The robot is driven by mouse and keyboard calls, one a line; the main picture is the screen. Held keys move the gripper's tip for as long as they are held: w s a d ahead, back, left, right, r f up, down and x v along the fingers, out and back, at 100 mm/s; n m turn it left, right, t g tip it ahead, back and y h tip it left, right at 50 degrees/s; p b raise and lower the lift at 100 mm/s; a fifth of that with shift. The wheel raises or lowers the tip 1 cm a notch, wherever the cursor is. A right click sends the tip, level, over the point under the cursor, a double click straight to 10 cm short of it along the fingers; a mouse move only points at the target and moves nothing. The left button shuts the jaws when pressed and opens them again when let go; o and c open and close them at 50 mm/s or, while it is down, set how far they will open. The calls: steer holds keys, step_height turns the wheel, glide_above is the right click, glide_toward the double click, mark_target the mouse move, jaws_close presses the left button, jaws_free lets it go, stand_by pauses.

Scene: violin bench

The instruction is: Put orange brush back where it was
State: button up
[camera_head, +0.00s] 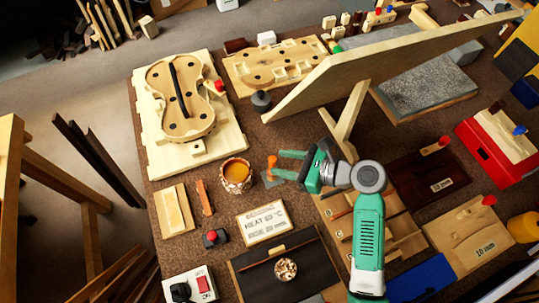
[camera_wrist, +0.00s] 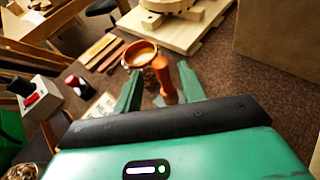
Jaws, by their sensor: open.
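The orange brush (camera_head: 271,163) stands roughly upright, handle up, just right of a glue pot (camera_head: 236,175) with amber contents. A small grey plate (camera_head: 273,181) shows at its foot. My green gripper (camera_head: 279,163) is open, its fingers pointing left at the brush. In the wrist view the orange brush (camera_wrist: 164,80) shows between the two fingers of my gripper (camera_wrist: 160,78), with gaps on both sides. The pot (camera_wrist: 139,54) lies just beyond it. I cannot tell whether the brush's lower end touches the plate.
A violin body (camera_head: 181,98) lies on a pale board at the back left. A slanted wooden panel (camera_head: 390,62) rises behind my gripper. A heat sign (camera_head: 263,222), a dark mat (camera_head: 250,266) and a red-tipped block (camera_head: 214,238) lie in front. Bare bench shows around the pot.

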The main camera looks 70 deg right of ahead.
steer(key=p+v, duration=0.1)
steer(key=v, duration=0.5)
steer(key=shift+s, duration=0.25)
steer(key=shift+r, duration=0.15)
steer(key=w+r+n, duration=0.8)
steer(key=w, duration=0.3)
steer(key=w+a+r+n+t+h, duration=0.1)
steer(key=w+a+r+n+t, duration=0.1)
steer(key=w+a+r+n, duration=0.55)
steer(key=w+a+r+n+t+h, duration=0.1)
steer(key=w+a+r+n, duration=0.3)
steer(key=w+r+n, duration=0.55)
steer(key=s+a+r+n+t+y, duration=0.1)
steer(key=s+a+r+n+t, duration=0.1)
steer(key=a+r+n, duration=0.2)
steer(key=s+a+r+n+t+y, duration=0.1)
steer(key=a+r+n+t, duration=0.2)
steer(key=a+r, duration=0.8)
steer(key=s+a+r+n+t+y, duration=0.1)
steer(key=s+a+r+n+t, duration=0.1)
steer(key=a+r, duration=0.6)
step_height(320, 180, up, 3)
steer(key=n+t, duration=0.1)
steer(key=n, duration=0.1)
steer(key=shift+s+r+n, duration=0.2)
steer(key=shift+s+n, duration=0.15)
steer(key=shift+n, duration=0.05)
